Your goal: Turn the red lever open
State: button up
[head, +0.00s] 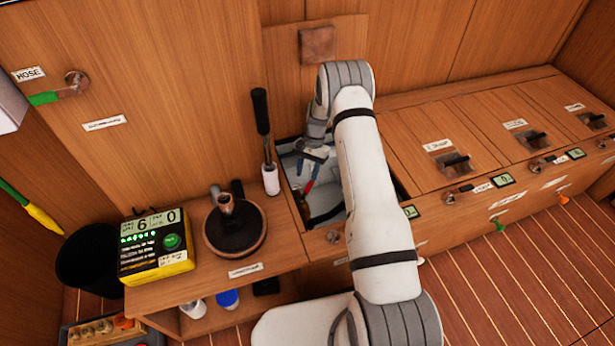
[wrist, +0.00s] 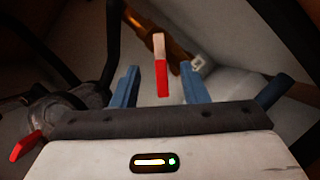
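A red lever (wrist: 162,80) with a pale end shows in the wrist view, between and beyond the two blue fingertips of my gripper (wrist: 159,69). There is a visible gap on both sides of it. In the head view a red piece (head: 308,188) shows inside the open compartment, just below my gripper (head: 311,160). A second red handle (wrist: 26,145) shows at the lower left of the wrist view, on a dark round fitting. I cannot tell how far the lever is turned. My gripper is open and holds nothing.
The open compartment (head: 284,160) has close wooden edges around my arm. A black-handled rod (head: 262,120) in a white cup stands just left of it. Closed hatches (head: 442,150) lie to the right. A yellow-black box (head: 155,248) and a round dark dish (head: 234,238) stand left.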

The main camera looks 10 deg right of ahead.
notch_tip(320, 180, up, 2)
jog(key=shift+r, duration=0.25)
